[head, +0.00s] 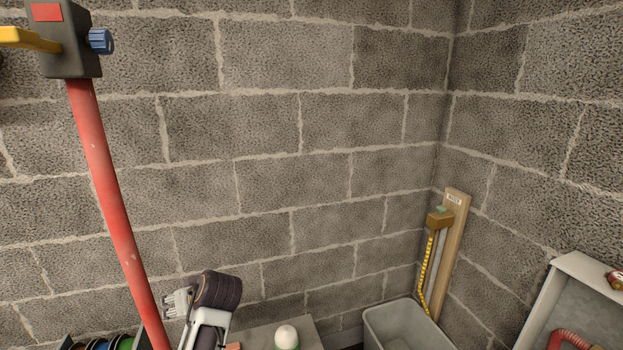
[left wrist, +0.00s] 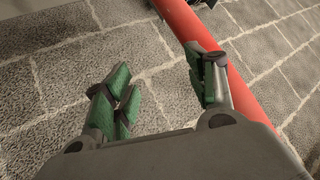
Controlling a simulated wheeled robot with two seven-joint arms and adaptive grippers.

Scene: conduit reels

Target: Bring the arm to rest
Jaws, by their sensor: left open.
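My left gripper (head: 178,303) shows at the bottom of the head view, just right of the red pipe. In the left wrist view it is open and empty (left wrist: 165,92), with green pads on its fingers and block wall behind the gap. The right-hand finger overlaps the red pipe (left wrist: 236,82) in that view; I cannot tell whether they touch. My left arm comes up from the bottom edge in the head view. My right gripper is not in view.
The red pipe (head: 108,180) rises at the left to a dark box (head: 68,60) with a yellow lever and blue knob. Several reels (head: 100,344) sit low left. A white-topped object (head: 287,336), a grey bin (head: 400,325) and a wooden board (head: 453,250) stand right. Block walls (head: 330,130) close the back.

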